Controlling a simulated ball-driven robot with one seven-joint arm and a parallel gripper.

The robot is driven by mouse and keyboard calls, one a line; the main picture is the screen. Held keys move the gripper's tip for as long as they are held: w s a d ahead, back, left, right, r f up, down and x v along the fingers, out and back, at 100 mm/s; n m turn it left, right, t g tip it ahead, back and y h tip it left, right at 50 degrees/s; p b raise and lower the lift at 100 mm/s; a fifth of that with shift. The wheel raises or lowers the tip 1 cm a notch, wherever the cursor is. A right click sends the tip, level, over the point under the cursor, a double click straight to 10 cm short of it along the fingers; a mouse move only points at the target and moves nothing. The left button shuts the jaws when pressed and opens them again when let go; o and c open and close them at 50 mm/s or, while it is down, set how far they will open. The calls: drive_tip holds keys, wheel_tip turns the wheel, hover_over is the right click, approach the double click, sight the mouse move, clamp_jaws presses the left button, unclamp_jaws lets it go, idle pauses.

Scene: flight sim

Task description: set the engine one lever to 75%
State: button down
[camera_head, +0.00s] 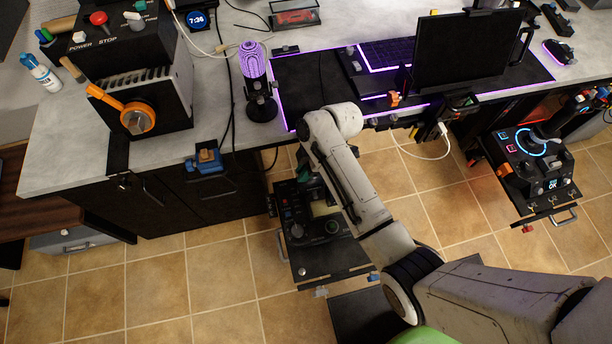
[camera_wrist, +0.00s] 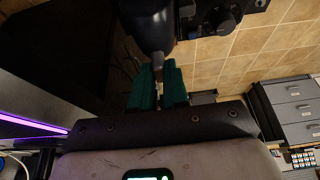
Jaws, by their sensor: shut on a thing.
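A black control panel (camera_head: 325,262) with knobs and small controls stands on the left side of my forearm, below the desk edge. My gripper (camera_head: 303,168) is at its far end, partly hidden by my arm. In the wrist view my two green fingers (camera_wrist: 158,88) are closed around a thin greyish lever tip (camera_wrist: 158,64). A dark rounded part (camera_wrist: 149,24) rises just beyond it. I cannot read any label or percentage, so I cannot tell the lever's number or setting from the pictures.
The desk (camera_head: 215,100) runs along the back, with a purple-lit microphone (camera_head: 252,75), a monitor (camera_head: 465,50) and a black machine with an orange handle (camera_head: 137,118). Another control panel (camera_head: 530,165) stands at right. Tiled floor (camera_head: 200,280) is open at front left.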

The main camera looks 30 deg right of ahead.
drive_tip(key=c, duration=1.1)
unclamp_jaws()
drive_tip(key=shift+r, duration=0.1)
drive_tip(key=v, duration=1)
drive_tip(key=shift+d+r, duration=0.15)
drive_tip(key=shift+r, duration=0.2)
drive_tip(key=s+m+h, duration=0.1)
drive_tip(key=s+m, duration=0.4)
drive_tip(key=s, duration=0.3)
drive_tip(key=s+d+f+m+h, duration=0.1)
drive_tip(key=s+m+h, duration=0.1)
drive_tip(key=s+m, duration=0.3)
drive_tip(key=s+d+f+m+h, duration=0.1)
drive_tip(key=s+m, duration=0.3)
drive_tip(key=s, duration=0.7)
drive_tip(key=shift+d+m+h, duration=0.25)
drive_tip(key=shift+m+h, duration=0.05)
drive_tip(key=shift+m, duration=0.1)
